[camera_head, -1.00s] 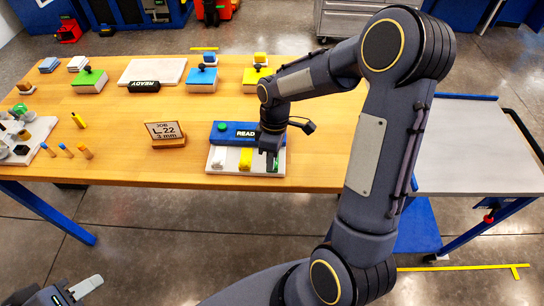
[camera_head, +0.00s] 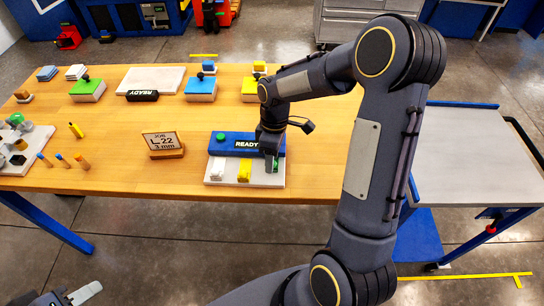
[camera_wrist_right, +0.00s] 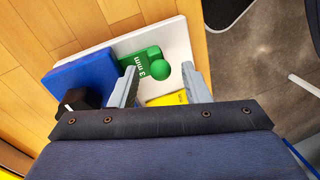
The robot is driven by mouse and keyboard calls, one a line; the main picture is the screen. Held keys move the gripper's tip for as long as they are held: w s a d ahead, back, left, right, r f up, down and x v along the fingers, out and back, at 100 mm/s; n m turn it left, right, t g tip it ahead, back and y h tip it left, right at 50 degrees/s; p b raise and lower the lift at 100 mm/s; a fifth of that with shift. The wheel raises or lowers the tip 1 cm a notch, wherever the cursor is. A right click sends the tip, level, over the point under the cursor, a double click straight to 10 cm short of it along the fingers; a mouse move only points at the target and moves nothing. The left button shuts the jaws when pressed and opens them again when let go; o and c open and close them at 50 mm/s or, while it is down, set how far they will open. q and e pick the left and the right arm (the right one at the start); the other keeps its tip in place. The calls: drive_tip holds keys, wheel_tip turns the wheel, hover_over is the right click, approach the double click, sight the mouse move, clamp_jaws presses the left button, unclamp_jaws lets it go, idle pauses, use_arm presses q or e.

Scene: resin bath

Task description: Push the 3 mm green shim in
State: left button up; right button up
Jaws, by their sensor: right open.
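The green shim (camera_wrist_right: 132,69), marked "3 mm" with a round green knob, lies on the white board (camera_wrist_right: 178,38); its edge also shows in the head view (camera_head: 275,183). My right gripper (camera_wrist_right: 159,70) is open above it, with the knob between its fingers in the wrist view. I cannot tell whether either finger touches it. In the head view the right gripper (camera_head: 271,156) covers part of the shim. A blue block (camera_head: 222,148) labelled "READY" stands along the board's back. My left gripper (camera_head: 78,296) is at the bottom left, partly out of frame, away from the table.
A yellow shim (camera_head: 244,172) lies left of the green one, and a white piece (camera_head: 218,170) further left. A "JOB L.22 3 mm" sign (camera_head: 164,145) stands on the wooden table. Knobbed blocks, including a green one (camera_head: 88,90), stand at the back.

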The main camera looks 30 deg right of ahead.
wheel_tip(320, 180, up, 8)
drive_tip(key=w+d, duration=0.1)
drive_tip(key=shift+f+b, duration=0.15)
drive_tip(key=shift+b, duration=0.15)
idle(0.5)
drive_tip(key=s+a+r+m+t, duration=0.1)
drive_tip(key=s+a+m+t, duration=0.1)
drive_tip(key=s, duration=0.4)
drive_tip(key=s+a+r+m+t+y, duration=0.1)
drive_tip(key=s+a+r+m+t, duration=0.1)
drive_tip(key=s+m, duration=0.3)
drive_tip(key=s+a+r+m+t+y, duration=0.1)
drive_tip(key=s+a+r+m+t, duration=0.1)
drive_tip(key=s, duration=0.6)
drive_tip(key=shift+s+r+m+t, duration=0.25)
drive_tip(key=shift+s+m+t, duration=0.25)
drive_tip(key=shift+m, duration=0.5)
drive_tip(key=shift+w+a, duration=0.1)
idle(1.7)
